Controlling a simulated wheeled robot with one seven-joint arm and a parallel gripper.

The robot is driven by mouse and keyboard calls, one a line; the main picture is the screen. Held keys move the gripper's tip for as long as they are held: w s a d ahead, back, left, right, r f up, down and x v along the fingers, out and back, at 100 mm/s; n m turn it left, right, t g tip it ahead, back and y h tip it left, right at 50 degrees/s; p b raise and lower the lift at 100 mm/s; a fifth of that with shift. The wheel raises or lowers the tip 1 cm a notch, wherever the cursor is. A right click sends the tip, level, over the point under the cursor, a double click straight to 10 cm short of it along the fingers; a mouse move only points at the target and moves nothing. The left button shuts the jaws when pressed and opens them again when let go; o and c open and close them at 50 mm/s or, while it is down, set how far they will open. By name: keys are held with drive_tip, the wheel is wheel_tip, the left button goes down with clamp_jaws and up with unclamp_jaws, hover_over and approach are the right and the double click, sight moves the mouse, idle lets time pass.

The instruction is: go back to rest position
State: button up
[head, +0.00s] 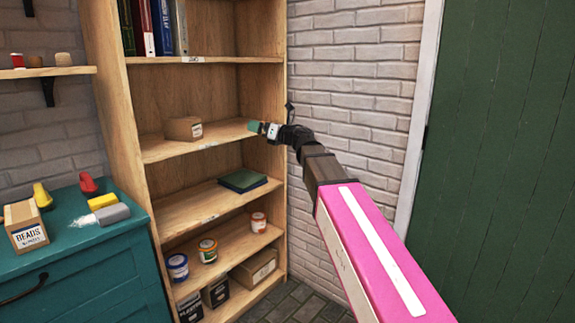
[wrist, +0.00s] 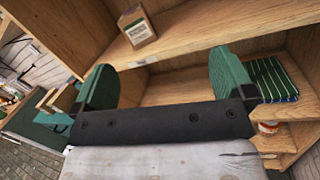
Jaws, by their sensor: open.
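My gripper (wrist: 165,82) is open and empty in the wrist view, with its two green fingers spread wide apart. In the head view my gripper (head: 256,127) is at the end of my outstretched arm, in front of the right side of the wooden shelf unit (head: 205,61). It is near the height of the shelf that holds a small cardboard box (head: 184,128). The box stands apart from the fingers, and it also shows in the wrist view (wrist: 138,28).
A dark green folded cloth or book (head: 242,180) lies on the shelf below. Paint cans (head: 207,250) and boxes stand lower. A teal cabinet (head: 75,255) with a beads box (head: 25,226) is at left. A brick wall (head: 350,80) and green door (head: 500,150) are at right.

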drive_tip(key=w+d+f+m+t+h, duration=0.2)
drive_tip(key=d+f+m+t+h, duration=0.3)
drive_tip(key=d+m, duration=0.4)
drive_tip(key=w+d+f+m+t+h, duration=0.35)
drive_tip(key=d+f+m+h, duration=0.35)
drive_tip(key=m, duration=0.5)
drive_tip(key=s+d+f+m+g+h, duration=0.25)
drive_tip(key=d+f+m, duration=0.2)
drive_tip(key=f, duration=0.25)
drive_tip(key=s+d+f+m+g+h, duration=0.1)
drive_tip(key=d+f+m+h, duration=0.3)
drive_tip(key=f+m, duration=0.25)
drive_tip(key=s+d+f+m+g+h, duration=0.1)
drive_tip(key=s+d+f+m+g, duration=0.2)
drive_tip(key=f, duration=0.4)
drive_tip(key=s+d+f+m+g, duration=0.2)
drive_tip(key=s+f+m+g, duration=0.1)
drive_tip(key=s+f, duration=0.3)
drive_tip(key=s+f+m+g+y, duration=0.2)
drive_tip(key=s+f+m+g, duration=0.4)
drive_tip(key=s+f, duration=0.5)
drive_tip(key=s+g, duration=0.2)
drive_tip(key=s, duration=0.2)
drive_tip(key=shift+s+a+f+m, duration=0.2)
drive_tip(key=shift+a+f+m, duration=0.1)
drive_tip(key=shift+f, duration=0.1)
